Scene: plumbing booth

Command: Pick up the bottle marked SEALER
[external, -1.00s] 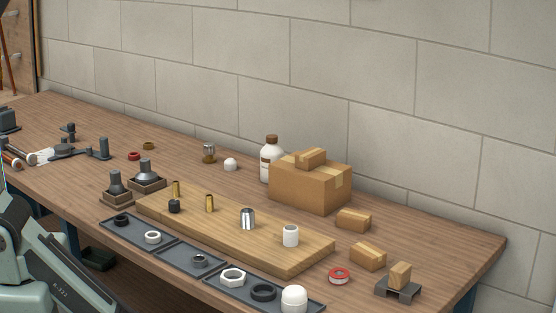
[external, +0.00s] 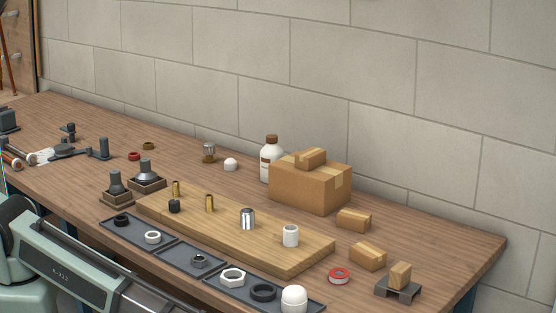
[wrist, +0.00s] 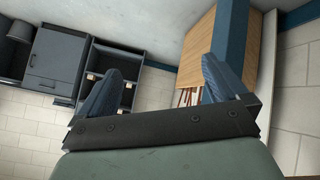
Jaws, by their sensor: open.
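A white bottle with a brown cap (external: 268,160) stands upright at the back of the workbench, near the wall. Its lower right side is hidden behind a cardboard box; a dark label band shows, but its lettering is too small to read. My gripper (wrist: 160,85) shows in the wrist view with its two blue-grey fingers spread apart and nothing between them. It is away from the bottle, which the wrist view does not show. In the external view only my arm links show, at the lower left; the gripper is outside that picture.
The cardboard box (external: 310,187) with a smaller one on top stands right beside the bottle. A wooden board (external: 270,242) with fittings and dark trays (external: 178,261) fill the front. Small cartons (external: 368,256) lie right. A white cap (external: 231,164) is left of the bottle.

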